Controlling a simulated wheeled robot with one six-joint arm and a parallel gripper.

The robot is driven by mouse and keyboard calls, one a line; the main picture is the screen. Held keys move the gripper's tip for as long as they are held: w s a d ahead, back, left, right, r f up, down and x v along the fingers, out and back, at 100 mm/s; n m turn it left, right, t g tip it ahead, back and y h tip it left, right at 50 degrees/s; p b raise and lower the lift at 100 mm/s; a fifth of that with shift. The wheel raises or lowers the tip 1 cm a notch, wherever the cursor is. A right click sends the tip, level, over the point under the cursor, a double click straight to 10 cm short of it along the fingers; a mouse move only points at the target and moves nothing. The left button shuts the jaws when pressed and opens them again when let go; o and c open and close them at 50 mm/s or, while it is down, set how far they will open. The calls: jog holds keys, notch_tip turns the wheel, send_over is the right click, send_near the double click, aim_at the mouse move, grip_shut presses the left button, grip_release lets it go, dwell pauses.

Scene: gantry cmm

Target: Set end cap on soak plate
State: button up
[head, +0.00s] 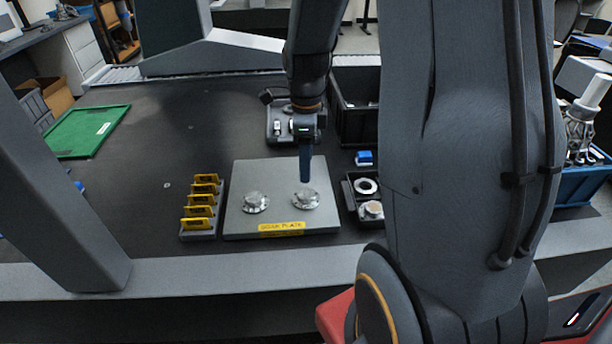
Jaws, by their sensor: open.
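The soak plate (282,173) is a flat grey slab with a yellow label on its front edge. Two silvery metal end caps rest on it: one on the left (256,203) and one on the right (307,200). My gripper (305,178) points straight down at the right end cap, its blue-grey fingers just above or at the cap's top. The jaws are open, seen nearly edge-on; whether they touch the cap cannot be told. Another metal part (372,210), similar to an end cap, sits in a small black tray (350,207) right of the plate.
A rack of yellow tags (200,207) stands close left of the plate. The small tray also holds a white ring (366,186); a blue block (364,158) lies behind it. A black bin (352,122) stands behind. A green mat (90,132) lies far left; the table between is mostly clear.

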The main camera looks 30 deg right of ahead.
jog(key=s+a+r+n, duration=0.1)
jog(key=s+a+n, duration=0.4)
jog(key=n, duration=0.7)
jog(key=s+a+r+n, duration=0.1)
jog(key=s+a+n, duration=0.4)
jog(key=n, duration=0.7)
jog(key=shift+s+r, duration=0.15)
jog(key=shift+s, duration=1)
jog(key=shift+c, duration=0.4)
